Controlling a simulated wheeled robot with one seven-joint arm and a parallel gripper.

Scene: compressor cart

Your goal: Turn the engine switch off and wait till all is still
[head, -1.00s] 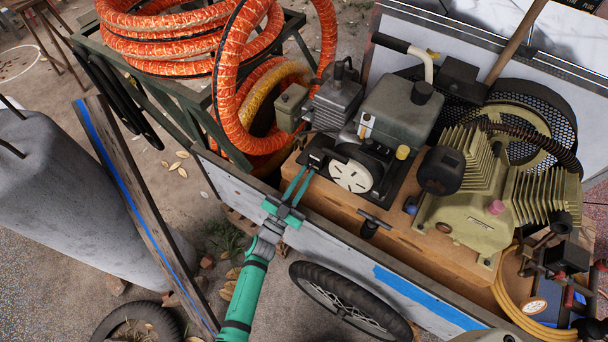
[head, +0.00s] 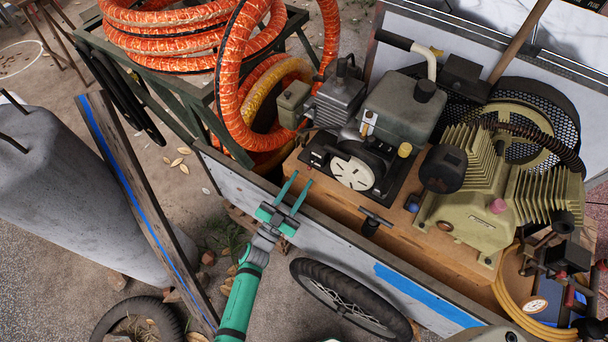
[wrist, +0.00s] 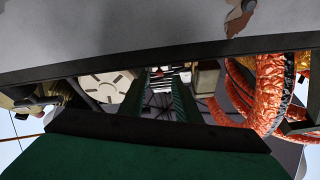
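The engine (head: 402,110) sits on the cart with its grey tank on top and a pale round starter cover (head: 354,173) facing me. Its cover also shows in the wrist view (wrist: 104,86). I cannot make out the engine switch for certain; a small black part (head: 318,152) stands at the engine's left front. My gripper (head: 301,178) has its two green fingers apart with nothing between them. It is over the cart's near side wall, short of the engine and apart from it. In the wrist view the fingers (wrist: 160,98) point toward the engine's black and grey parts.
The cart's near side wall (head: 330,228) runs below my gripper. A compressor with finned cylinders (head: 480,190) stands right of the engine. Orange hose coils (head: 236,90) lie at the left on a metal stand. A plank (head: 140,205) leans at the left.

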